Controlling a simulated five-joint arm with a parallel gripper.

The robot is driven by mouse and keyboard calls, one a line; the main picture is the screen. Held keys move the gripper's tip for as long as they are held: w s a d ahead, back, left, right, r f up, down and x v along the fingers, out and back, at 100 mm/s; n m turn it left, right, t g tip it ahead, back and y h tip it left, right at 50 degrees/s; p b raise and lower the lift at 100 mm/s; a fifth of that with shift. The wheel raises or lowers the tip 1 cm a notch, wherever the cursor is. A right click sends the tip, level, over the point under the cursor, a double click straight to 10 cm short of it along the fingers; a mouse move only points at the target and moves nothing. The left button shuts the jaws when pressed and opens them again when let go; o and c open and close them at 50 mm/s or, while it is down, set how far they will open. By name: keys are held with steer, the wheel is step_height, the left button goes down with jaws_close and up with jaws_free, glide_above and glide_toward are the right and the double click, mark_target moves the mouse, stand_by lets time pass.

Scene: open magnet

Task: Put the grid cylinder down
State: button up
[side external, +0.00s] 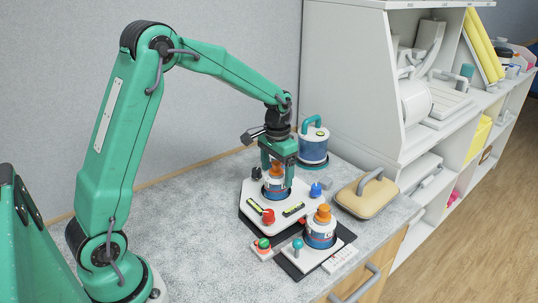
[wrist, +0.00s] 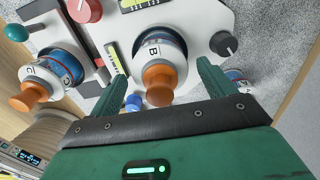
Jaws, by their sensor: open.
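A white and blue cylinder with an orange knob (side external: 273,187) stands upright on the white plate (side external: 252,213) in the side view. In the wrist view this cylinder, marked B (wrist: 152,48), sits between my fingers; I take it as the grid cylinder, though no grid pattern can be made out. My gripper (side external: 278,172) is open, pointing down around it. In the wrist view a gap shows between the cylinder and each finger of my gripper (wrist: 163,72). A similar cylinder marked C (wrist: 57,72) stands beside it, nearer the front in the side view (side external: 320,236).
A blue and white canister with a teal handle (side external: 313,147) stands behind. A tan block with a grey handle (side external: 366,195) lies to the right. The counter to the left (side external: 190,235) is clear.

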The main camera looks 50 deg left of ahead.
step_height(320, 180, up, 10)
steer(key=shift+f, duration=0.2)
steer(key=shift+s+r, duration=0.1)
stand_by(0.7)
steer(key=shift+s+d+r, duration=0.1)
steer(key=shift+s+r, duration=0.05)
steer(key=shift+r, duration=0.05)
steer(key=s+d+r+t, duration=0.35)
steer(key=s+r, duration=0.25)
steer(key=s, duration=0.5)
steer(key=s+d+f+t, duration=0.2)
steer(key=s, duration=1)
steer(key=shift+d, duration=0.4)
